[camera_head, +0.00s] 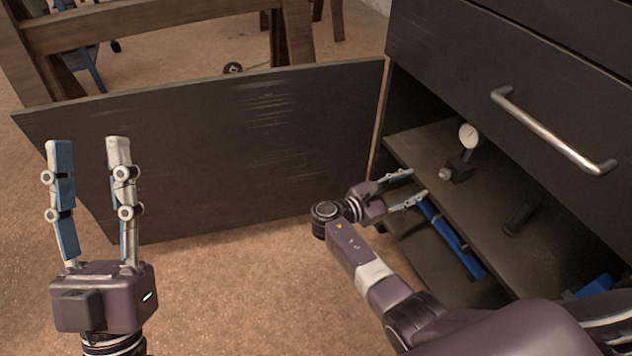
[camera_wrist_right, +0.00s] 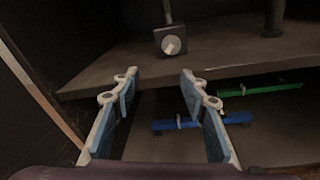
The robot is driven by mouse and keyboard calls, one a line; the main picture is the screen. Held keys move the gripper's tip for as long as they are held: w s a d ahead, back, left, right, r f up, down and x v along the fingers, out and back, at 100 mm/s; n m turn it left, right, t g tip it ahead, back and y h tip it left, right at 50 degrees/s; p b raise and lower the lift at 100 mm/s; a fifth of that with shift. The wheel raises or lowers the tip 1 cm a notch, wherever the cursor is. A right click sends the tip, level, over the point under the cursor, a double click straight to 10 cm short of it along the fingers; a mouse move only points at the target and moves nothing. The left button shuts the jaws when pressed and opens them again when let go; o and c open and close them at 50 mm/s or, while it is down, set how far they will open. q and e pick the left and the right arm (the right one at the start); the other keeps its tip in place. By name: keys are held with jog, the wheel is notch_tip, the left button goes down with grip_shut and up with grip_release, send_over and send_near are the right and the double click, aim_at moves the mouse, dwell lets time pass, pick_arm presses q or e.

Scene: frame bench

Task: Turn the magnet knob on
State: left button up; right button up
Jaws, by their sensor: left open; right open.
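A dark magnetic base (camera_head: 459,168) stands on the cabinet's upper shelf and carries a round white dial gauge (camera_head: 469,135) on a post. Its pale round magnet knob (camera_head: 445,174) faces out of the cabinet. In the right wrist view the knob (camera_wrist_right: 171,45) shows on the front of the base, beyond the fingertips. My right gripper (camera_head: 410,188) is open and empty at the cabinet opening, close to the shelf edge and apart from the knob. My left gripper (camera_head: 88,142) is open and empty, pointing up in front of the open door.
The shelf (camera_head: 420,138) has a front edge near my right fingers. A dark cylinder (camera_head: 519,217) stands on it. Blue clamps (camera_head: 455,238) and a green clamp (camera_wrist_right: 260,89) lie below. The open door (camera_head: 230,150) flanks the left side; a drawer handle (camera_head: 550,130) juts out above.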

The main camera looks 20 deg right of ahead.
jog(key=w+a+f+m+t+y+b, duration=0.1)
jog(key=w+a+f+t+y, duration=0.1)
jog(key=w+a+t+y, duration=0.4)
jog(key=w+a+f+t+y, duration=0.2)
jog(key=w+a+f+y, duration=0.15)
jog(key=a, duration=0.35)
jog(key=a+r+m+t+y, duration=0.1)
jog(key=a+r+t+y, duration=0.2)
jog(key=a, duration=0.5)
jog(key=shift+w+r+y, duration=0.15)
jog(key=shift+r+y, duration=0.4)
jog(key=shift+r, duration=0.3)
